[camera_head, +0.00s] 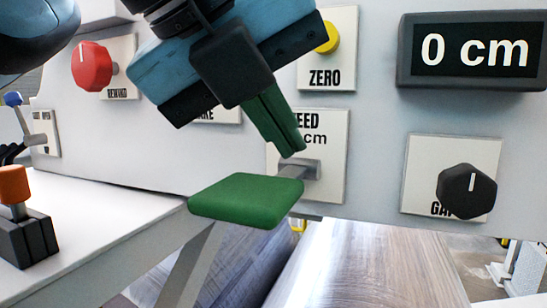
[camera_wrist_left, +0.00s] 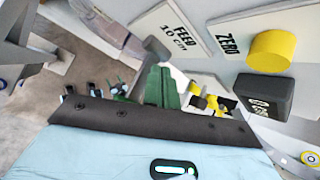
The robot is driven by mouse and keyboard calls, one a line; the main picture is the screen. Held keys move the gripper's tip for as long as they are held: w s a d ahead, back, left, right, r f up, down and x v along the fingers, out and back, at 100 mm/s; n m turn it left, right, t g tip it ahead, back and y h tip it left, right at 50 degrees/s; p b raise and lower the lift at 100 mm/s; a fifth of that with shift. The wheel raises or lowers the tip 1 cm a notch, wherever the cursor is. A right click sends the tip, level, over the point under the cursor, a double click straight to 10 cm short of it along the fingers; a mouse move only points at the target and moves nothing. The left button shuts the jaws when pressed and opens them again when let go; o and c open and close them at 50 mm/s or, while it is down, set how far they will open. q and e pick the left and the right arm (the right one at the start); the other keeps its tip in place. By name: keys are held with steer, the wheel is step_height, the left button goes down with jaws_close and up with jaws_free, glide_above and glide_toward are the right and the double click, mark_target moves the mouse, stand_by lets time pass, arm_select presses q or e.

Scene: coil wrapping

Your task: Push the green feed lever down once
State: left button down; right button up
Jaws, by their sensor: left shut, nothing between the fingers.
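The green feed lever (camera_head: 245,200) is a flat green paddle on a short grey stem, beside the panel plate marked FEED (camera_head: 330,150). My left gripper (camera_head: 291,150) comes down from the top in the head view, its green fingers shut and empty. In that picture its fingertips are just above the paddle's back right corner; I cannot tell whether they touch it. In the left wrist view the shut fingers (camera_wrist_left: 160,82) point toward the panel, and I cannot clearly make out the paddle there. My right gripper is not in view.
The display (camera_head: 472,50) reads 0 cm. Around the lever are a yellow ZERO button (camera_head: 328,38), a black knob (camera_head: 466,191) and a red REWIND knob (camera_head: 92,66). An orange-topped switch (camera_head: 14,185) stands on the white ledge (camera_head: 100,205) at left.

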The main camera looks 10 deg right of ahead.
arm_select(q)
steer(key=shift+r+p, duration=0.3)
steer(key=shift+r, duration=0.3)
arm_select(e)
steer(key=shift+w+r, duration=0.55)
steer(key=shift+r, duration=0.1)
arm_select(q)
steer(key=shift+f, duration=0.1)
steer(key=shift+d+r, duration=0.1)
steer(key=shift+r, duration=1.4)
steer(key=shift+w+r, duration=0.1)
steer(key=shift+r, duration=0.95)
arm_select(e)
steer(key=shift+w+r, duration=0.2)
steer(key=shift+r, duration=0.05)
